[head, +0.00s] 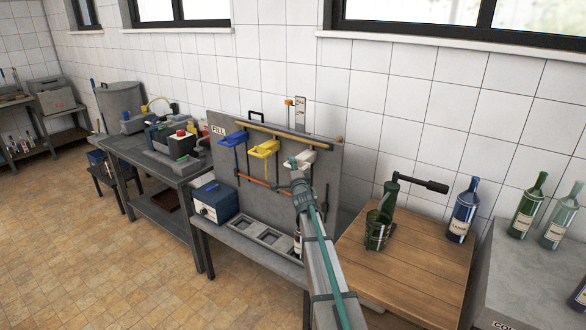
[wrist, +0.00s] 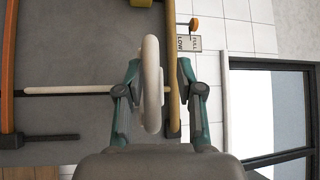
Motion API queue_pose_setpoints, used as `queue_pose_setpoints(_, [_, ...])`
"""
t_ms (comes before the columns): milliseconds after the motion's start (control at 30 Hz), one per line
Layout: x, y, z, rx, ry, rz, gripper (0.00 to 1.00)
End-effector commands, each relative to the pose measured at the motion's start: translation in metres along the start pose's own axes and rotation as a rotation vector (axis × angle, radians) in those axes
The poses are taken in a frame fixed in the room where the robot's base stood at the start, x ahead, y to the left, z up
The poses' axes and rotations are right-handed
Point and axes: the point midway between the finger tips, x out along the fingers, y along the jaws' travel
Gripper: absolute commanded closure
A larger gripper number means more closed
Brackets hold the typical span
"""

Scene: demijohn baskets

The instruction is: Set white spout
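The white spout (head: 301,157) is on the right side of the grey upright filling board, beside the yellow spout (head: 264,149) and the blue spout (head: 234,139). My gripper (head: 298,168) is at the white spout and partly hides it in the head view. In the wrist view the white spout's rounded handle (wrist: 151,70) lies between the two fingers of my gripper (wrist: 157,80). The fingers stand apart, with a visible gap on the right side of the handle. Contact on the left side is hard to tell.
A grey trough (head: 262,240) and a blue box (head: 214,202) are below the board. A wooden table (head: 415,260) with a green bottle device (head: 384,215) and a dark bottle (head: 464,210) stands right.

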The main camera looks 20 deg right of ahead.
Motion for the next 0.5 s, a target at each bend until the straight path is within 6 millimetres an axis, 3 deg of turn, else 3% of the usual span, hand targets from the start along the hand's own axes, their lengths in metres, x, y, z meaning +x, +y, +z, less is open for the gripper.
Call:
queue_pose_setpoints(333, [-0.003,0.003,0.000,0.000,0.000,0.006,0.59])
queue_pose_setpoints(500, [-0.014,0.003,0.000,0.000,0.001,0.006,0.59])
